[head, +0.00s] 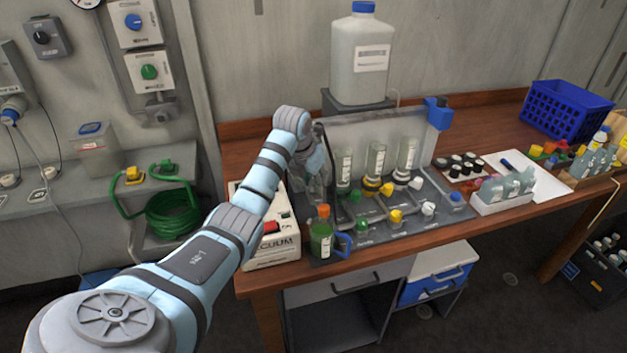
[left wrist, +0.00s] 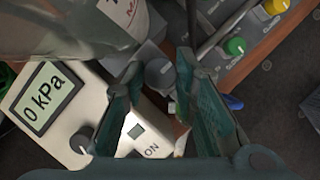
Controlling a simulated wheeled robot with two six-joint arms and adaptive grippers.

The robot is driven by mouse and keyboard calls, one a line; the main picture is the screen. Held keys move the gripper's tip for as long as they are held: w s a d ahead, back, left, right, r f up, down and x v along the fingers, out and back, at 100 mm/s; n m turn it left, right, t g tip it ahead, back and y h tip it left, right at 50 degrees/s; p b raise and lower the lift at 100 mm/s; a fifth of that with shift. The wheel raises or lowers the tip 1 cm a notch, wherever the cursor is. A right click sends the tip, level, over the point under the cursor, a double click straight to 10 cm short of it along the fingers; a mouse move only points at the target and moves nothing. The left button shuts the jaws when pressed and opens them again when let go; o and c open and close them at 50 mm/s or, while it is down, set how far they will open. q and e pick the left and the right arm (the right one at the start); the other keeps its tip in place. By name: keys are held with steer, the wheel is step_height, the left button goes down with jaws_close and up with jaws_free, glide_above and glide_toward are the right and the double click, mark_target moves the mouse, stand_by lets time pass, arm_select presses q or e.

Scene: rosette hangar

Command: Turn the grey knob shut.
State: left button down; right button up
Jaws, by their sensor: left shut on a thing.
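The grey knob (left wrist: 160,73) shows in the left wrist view between the two fingers of my left gripper (left wrist: 159,68). The fingers are closed on its sides. Its turn position cannot be read. In the head view my left gripper (head: 317,172) is down at the left end of the grey rack (head: 395,235), and the arm and hand hide the grey knob there. My right gripper is not in view.
Beside the gripper stand the vacuum box (head: 262,251), with a 0 kPa display (left wrist: 45,98), and a green bottle (head: 321,239). Green (head: 361,226) and yellow (head: 396,215) knobs sit along the rack. Glass tubes (head: 375,161) stand behind.

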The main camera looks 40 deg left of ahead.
arm_select(q)
steer(key=shift+m, duration=0.3)
steer(key=shift+a+m+h+p, duration=0.15)
steer(key=shift+m+h+p, duration=0.4)
steer(key=shift+m, duration=0.35)
steer(key=shift+m+h, duration=0.55)
steer(key=shift+m, duration=1.15)
steer(key=c, duration=1.3)
jaws_free()
